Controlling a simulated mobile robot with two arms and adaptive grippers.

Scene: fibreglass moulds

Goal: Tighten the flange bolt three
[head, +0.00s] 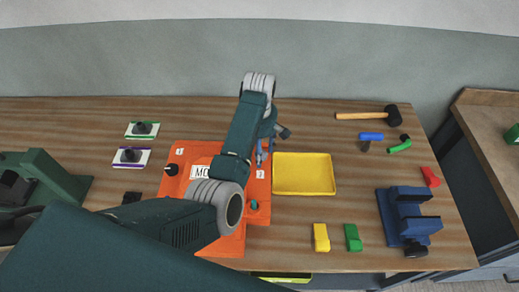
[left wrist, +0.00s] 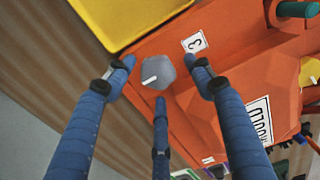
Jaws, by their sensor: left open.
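The orange mould (head: 262,188) lies on the bench, partly covered by my left arm in the head view. In the left wrist view, flange bolt three is a grey faceted head (left wrist: 157,72) with a white mark, beside the label "3" (left wrist: 194,42) on the orange mould (left wrist: 235,30). My left gripper (left wrist: 162,80) is open, its blue fingers spread around the bolt head without visibly closing on it. In the head view the left gripper (head: 264,148) is over the mould's upper right part, and the bolt is hidden there. My right gripper is not in view.
A yellow tray (head: 304,188) sits right beside the mould. Farther right are a mallet (head: 392,117), a blue vise (head: 404,212), and yellow (head: 321,238) and green (head: 353,238) blocks. Two small trays with dark knobs stand at the left. Bare wood lies between these things.

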